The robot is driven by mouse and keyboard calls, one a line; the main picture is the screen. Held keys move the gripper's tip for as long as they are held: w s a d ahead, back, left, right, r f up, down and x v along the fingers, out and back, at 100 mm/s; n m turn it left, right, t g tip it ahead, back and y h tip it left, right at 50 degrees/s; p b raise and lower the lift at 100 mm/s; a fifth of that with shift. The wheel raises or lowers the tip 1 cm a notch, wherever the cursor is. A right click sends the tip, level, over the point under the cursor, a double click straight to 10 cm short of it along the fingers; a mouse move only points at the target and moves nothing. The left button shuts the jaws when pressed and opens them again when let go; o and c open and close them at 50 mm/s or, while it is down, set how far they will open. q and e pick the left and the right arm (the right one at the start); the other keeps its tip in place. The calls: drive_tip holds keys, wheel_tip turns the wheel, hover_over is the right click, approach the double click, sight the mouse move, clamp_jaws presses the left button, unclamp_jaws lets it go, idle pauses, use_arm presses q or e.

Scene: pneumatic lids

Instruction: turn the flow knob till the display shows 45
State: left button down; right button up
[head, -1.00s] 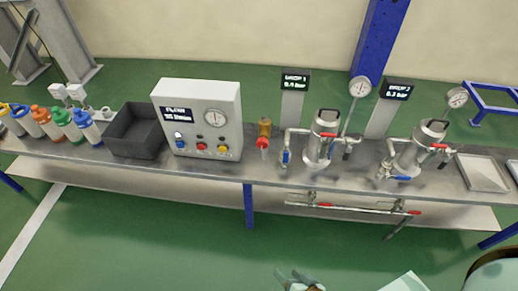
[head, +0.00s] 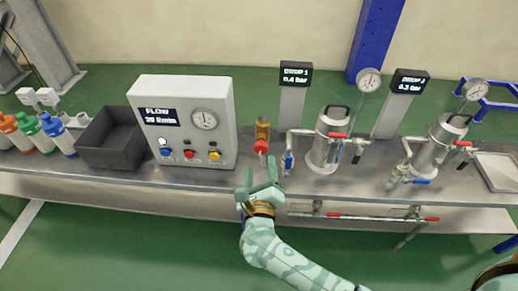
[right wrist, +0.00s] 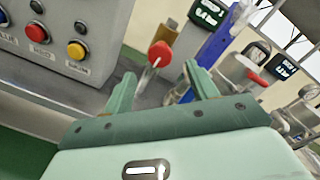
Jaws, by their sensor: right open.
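The control box (head: 187,125) carries a dark flow display (head: 161,117), whose small figures look like 36 l/min. A red knob (head: 261,147) sits on a brass fitting (head: 263,128) just right of the box. The knob also shows in the right wrist view (right wrist: 160,52), ahead of the jaws. My right gripper (head: 260,176) is open and empty in front of the bench, just short of the knob, with no contact visible. Its two fingers spread to either side of the knob in the right wrist view (right wrist: 160,84). My left gripper is not in view.
The box has a dial and blue, red and yellow buttons (head: 189,154). A dark bin (head: 112,140) and several bottles stand left. Two steel vessels (head: 327,140) with pipes, gauges and small displays stand close on the right.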

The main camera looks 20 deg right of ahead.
sight(260, 150)
drive_tip(key=b+x, duration=0.2)
drive_tip(key=x, duration=0.5)
drive_tip(key=shift+f, duration=0.2)
drive_tip(key=shift+w+d+r, duration=0.15)
drive_tip(key=shift+w+d, duration=0.1)
drive_tip(key=shift+w, duration=0.25)
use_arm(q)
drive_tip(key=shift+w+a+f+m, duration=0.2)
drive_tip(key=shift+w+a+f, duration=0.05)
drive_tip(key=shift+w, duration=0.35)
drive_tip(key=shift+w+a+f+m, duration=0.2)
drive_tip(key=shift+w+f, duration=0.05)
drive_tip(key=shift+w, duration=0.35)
use_arm(e)
drive_tip(key=c, duration=1)
